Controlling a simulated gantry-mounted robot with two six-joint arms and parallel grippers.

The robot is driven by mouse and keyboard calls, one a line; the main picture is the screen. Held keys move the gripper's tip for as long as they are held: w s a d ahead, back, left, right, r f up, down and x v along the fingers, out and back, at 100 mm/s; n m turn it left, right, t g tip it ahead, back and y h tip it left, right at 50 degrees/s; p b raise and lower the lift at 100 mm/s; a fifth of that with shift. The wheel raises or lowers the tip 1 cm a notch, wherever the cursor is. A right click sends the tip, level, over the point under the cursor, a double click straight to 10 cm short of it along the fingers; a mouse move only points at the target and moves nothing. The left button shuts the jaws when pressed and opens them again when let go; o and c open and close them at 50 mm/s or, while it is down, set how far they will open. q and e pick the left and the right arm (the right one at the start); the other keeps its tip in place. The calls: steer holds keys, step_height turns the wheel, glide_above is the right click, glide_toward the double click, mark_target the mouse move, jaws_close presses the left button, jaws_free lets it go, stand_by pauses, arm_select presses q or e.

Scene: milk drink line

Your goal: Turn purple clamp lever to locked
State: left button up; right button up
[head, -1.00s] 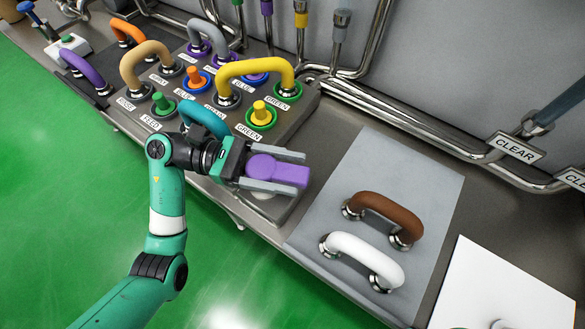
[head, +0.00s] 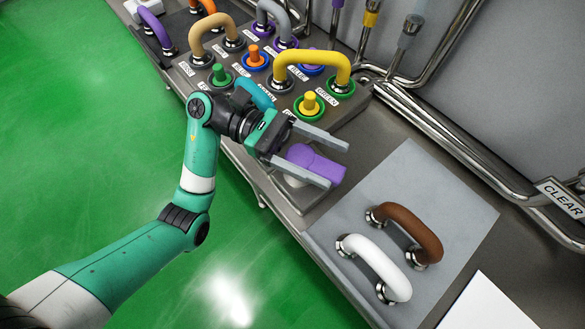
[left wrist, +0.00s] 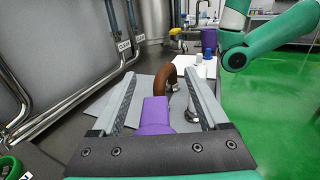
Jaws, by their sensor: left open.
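The purple clamp lever (head: 320,164) sits at the near end of the grey fixture on the bench, pointing right and slightly toward the front. My left gripper (head: 337,167) is open, with one finger along each side of the lever. In the left wrist view, the lever (left wrist: 154,115) lies between the fingers of my left gripper (left wrist: 161,76), with a gap on both sides. The lever's pivot is partly hidden by the lower finger. No lock marking is readable. My right gripper is not in view.
A yellow handle (head: 312,62) and a teal handle (head: 255,93) stand on the button panel just behind my gripper. A brown handle (head: 412,232) and a white handle (head: 375,265) stand on a grey plate (head: 455,195) to the right. Pipes run along the wall.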

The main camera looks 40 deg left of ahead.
arm_select(q)
steer(key=s+d+r+p, duration=0.1)
steer(key=s+r+p, duration=0.1)
steer(key=s+r, duration=0.2)
steer(key=s+d+r+p, duration=0.2)
steer(key=s+r, duration=0.2)
steer(key=s, duration=0.4)
steer(key=shift+s+d+r+p, duration=0.2)
steer(key=shift+d+p, duration=0.1)
steer(key=shift+p, duration=0.05)
